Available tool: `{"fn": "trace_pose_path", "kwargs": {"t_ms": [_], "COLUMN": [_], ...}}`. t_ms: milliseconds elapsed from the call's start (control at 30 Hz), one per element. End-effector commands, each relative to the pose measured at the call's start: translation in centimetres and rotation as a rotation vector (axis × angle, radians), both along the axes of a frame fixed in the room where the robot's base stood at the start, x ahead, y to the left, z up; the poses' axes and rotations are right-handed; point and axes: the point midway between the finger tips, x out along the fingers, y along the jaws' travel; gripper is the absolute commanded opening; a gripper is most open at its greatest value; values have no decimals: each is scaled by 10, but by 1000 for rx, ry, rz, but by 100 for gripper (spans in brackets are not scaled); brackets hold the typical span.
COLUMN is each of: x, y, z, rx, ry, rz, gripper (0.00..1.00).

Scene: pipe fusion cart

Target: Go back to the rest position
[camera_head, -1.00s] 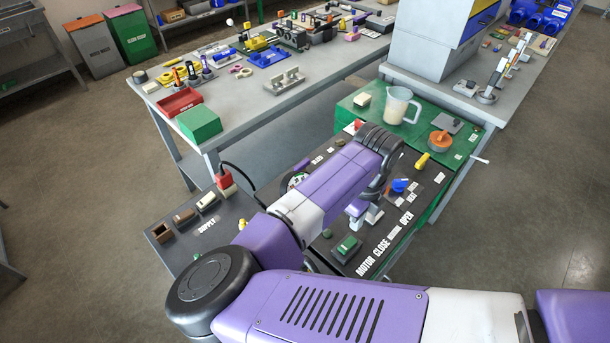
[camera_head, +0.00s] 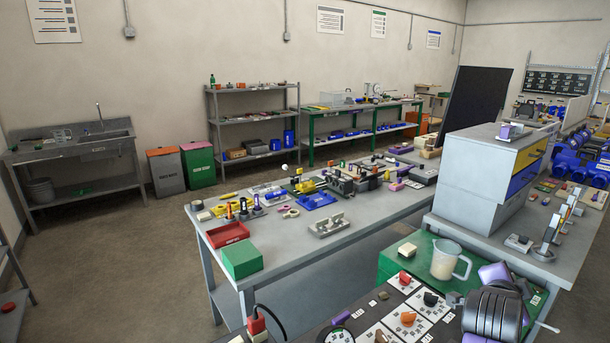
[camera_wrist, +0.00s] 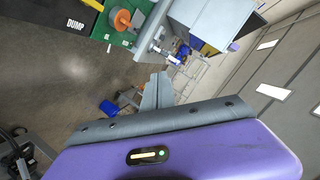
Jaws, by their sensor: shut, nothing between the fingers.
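My gripper (camera_wrist: 157,88) shows in the wrist view as grey fingers beyond the purple wrist housing. The fingers are together with nothing between them. Behind them are grey floor, part of a bench and a wall, all tilted. In the head view my purple arm and its dark ribbed joint reach in at the lower right, and the fingers cannot be made out there. The fusion cart's dark top (camera_head: 345,318), with white cards and small parts, shows at the bottom, partly cut off by the frame.
A measuring jug (camera_head: 447,260) stands on a green surface (camera_head: 398,262) close to my arm. A grey bench (camera_head: 340,236) with tools and a red tray (camera_head: 227,234) lies beyond. A grey cabinet (camera_head: 477,183) stands at the right. Open floor (camera_head: 120,270) is at the left.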

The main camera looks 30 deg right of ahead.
Motion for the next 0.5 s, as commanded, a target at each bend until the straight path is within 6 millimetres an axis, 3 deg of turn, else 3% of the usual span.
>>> {"fn": "trace_pose_path", "kwargs": {"t_ms": [100,267,500], "x": [13,36,58], "y": [3,29,101], "z": [26,41,19], "rx": [-187,-400,-647], "ry": [126,286,495], "rz": [149,356,682], "gripper": [0,0,0]}}
